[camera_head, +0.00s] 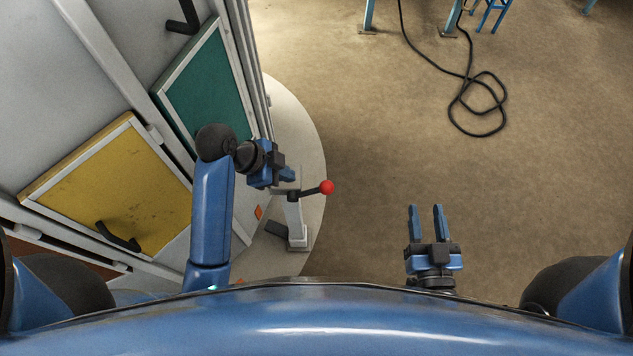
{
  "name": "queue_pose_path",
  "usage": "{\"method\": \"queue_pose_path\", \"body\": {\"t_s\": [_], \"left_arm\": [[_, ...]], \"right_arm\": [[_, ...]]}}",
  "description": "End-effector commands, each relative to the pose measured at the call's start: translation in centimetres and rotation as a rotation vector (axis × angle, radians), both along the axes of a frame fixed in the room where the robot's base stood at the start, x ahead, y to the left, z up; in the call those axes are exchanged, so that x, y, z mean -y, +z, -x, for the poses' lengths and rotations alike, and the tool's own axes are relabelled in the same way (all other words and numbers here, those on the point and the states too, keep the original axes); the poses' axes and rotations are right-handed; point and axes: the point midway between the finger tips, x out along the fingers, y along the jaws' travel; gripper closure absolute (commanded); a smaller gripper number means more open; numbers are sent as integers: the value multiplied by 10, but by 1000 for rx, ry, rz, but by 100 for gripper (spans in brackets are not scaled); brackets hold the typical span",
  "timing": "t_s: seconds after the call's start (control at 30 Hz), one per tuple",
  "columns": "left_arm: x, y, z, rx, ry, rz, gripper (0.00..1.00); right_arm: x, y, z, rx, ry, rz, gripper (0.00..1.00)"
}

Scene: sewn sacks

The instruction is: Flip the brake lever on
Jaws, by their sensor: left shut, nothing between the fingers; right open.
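The brake lever (312,191) is a short dark rod with a red ball knob (327,187) at its end. It sits on top of a light grey post (295,222) and points right, close to level in this view. My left gripper (291,175) is shut and empty, just to the left of the lever and above the post's top. I cannot tell whether its fingertips touch the lever or post. My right gripper (426,208) is open and empty over the bare floor, to the right of and below the knob.
A grey cabinet wall with a green panel (209,88) and a yellow panel (75,194) with a black handle (118,237) fills the left. A pale round base (303,125) lies under the post. A black cable (450,109) coils on the floor. The middle floor is clear.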

Motion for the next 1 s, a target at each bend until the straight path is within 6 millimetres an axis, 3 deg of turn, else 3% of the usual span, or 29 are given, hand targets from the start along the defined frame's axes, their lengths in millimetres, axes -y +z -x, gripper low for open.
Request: {"method": "queue_pose_path", "body": {"t_s": [0.47,1.0], "left_arm": [[6,-8,-1,-2,1,1,100],[52,-85,-13,-3,1,-1,100]], "right_arm": [[0,1,0,0,0,0,57],[0,13,0,0,0,0,57]]}}
